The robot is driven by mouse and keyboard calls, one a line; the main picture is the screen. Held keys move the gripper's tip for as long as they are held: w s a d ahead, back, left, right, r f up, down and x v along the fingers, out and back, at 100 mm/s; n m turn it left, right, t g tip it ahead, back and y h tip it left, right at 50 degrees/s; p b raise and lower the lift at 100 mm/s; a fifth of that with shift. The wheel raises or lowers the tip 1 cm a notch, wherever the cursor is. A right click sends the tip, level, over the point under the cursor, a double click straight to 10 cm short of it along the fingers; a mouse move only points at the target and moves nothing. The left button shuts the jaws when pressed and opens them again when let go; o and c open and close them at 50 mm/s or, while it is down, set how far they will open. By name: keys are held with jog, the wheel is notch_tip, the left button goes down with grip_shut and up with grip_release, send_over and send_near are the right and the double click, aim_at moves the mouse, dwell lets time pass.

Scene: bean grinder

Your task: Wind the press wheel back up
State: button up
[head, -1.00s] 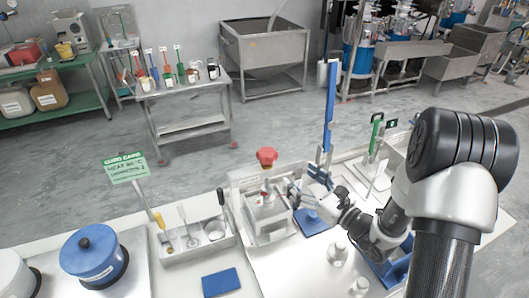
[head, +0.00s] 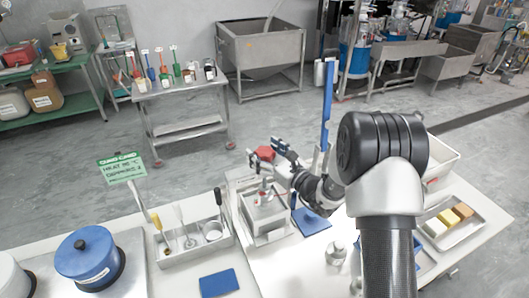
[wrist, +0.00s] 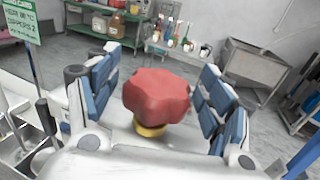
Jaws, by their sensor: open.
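The red press wheel (head: 264,154) sits on top of the small white press (head: 262,212), which stands on the bench. In the wrist view the wheel (wrist: 157,96) is a lobed red knob with a yellow collar (wrist: 149,130) below it. My gripper (head: 269,150) is at the wheel's height, pointing left. In the wrist view the open fingers (wrist: 155,90) stand on either side of the wheel, with gaps showing at both sides. Part of the wheel is hidden by my gripper in the head view.
A blue mat (head: 311,221) lies right of the press. A tool tray (head: 192,240) and a green-and-white card (head: 121,168) stand to the left, with a blue-lidded pot (head: 88,258) beyond. A tray of colored blocks (head: 447,226) lies at the right.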

jog(key=shift+c, duration=0.2)
jog(key=c, duration=1)
jog(key=shift+c, duration=0.2)
jog(key=shift+d+n+g+y, duration=0.1)
jog(key=shift+n+g+y, duration=0.2)
jog(key=shift+n, duration=0.1)
jog(key=shift+n+g+y+b, duration=0.4)
jog(key=shift+n+g+y, duration=0.1)
jog(key=shift+g+y, duration=0.2)
jog(key=n+g+y+b, duration=0.1)
jog(key=n+g+y, duration=0.1)
jog(key=g, duration=0.1)
jog(key=n+g+y, duration=0.2)
jog(key=n+g, duration=0.1)
jog(key=g, duration=0.1)
jog(key=shift+f+b, duration=0.15)
jog(key=shift+b, duration=0.25)
jog(key=shift+n+g+y+b, duration=0.15)
jog(key=shift+n+g+b, duration=0.3)
jog(key=shift+n+g, duration=0.7)
jog(key=shift+n+g+y+b, duration=0.15)
jog(key=shift+n+g+b, duration=0.4)
jog(key=shift+g, duration=1)
jog(key=shift+r+n+g, duration=0.2)
jog(key=shift+n+g, duration=0.1)
jog(key=shift+n, duration=0.1)
